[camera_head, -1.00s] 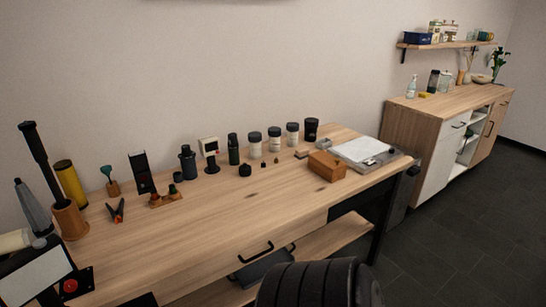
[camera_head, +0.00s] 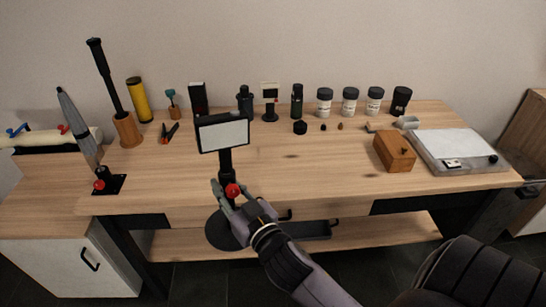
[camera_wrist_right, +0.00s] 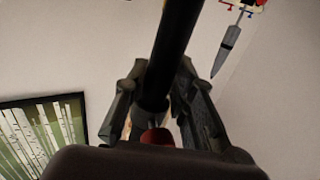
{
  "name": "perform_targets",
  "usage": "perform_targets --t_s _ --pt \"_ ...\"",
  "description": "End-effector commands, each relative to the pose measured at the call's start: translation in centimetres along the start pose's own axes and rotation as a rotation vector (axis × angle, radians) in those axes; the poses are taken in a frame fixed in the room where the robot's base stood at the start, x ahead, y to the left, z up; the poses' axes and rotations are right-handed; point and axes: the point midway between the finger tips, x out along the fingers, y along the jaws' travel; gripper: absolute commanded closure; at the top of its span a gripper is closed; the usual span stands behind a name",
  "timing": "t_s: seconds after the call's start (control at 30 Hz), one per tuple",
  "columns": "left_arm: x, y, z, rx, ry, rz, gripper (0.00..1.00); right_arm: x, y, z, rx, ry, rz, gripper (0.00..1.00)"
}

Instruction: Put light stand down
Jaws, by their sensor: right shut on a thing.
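The light stand (camera_head: 226,160) is black, with a white rectangular lamp panel (camera_head: 222,135) on top, a red knob and a round dark base (camera_head: 226,232). It stands nearly upright in front of the table's front edge, its panel overlapping the tabletop in the picture. My right gripper (camera_head: 232,198) is shut on the stand's pole by the red knob. In the right wrist view the black pole (camera_wrist_right: 176,40) runs between the fingers (camera_wrist_right: 160,105), with the red knob (camera_wrist_right: 157,137) below. The fingers hide part of the pole. My left gripper is not in view.
The wooden table (camera_head: 320,175) has a clear middle and front. Bottles and jars line its back; a wooden box (camera_head: 394,152) and a grey tray (camera_head: 460,165) are right. A black plate with a red knob (camera_head: 108,183) and a grey umbrella-like object (camera_head: 78,125) are left.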

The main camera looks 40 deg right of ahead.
Motion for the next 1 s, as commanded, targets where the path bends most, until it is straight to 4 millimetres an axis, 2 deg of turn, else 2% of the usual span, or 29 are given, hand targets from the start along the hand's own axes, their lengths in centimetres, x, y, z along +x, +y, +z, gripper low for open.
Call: perform_targets --t_s 0.27,0.4,0.6,0.8,1.0 --pt "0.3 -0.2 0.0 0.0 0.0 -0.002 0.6 7.5 4.3 -2.3 -0.01 0.015 0.054 1.0" --pt "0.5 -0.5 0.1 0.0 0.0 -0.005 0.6 11.6 7.9 -4.7 -0.016 0.014 0.105 1.0" --pt "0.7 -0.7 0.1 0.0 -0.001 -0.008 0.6 16.2 13.5 -9.4 -0.021 0.011 0.188 1.0" --pt "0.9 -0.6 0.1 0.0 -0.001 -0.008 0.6 18.7 18.3 -13.9 -0.024 0.007 0.256 1.0" --pt "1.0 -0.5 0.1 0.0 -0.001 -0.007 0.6 19.7 21.1 -16.7 -0.025 0.002 0.294 1.0"
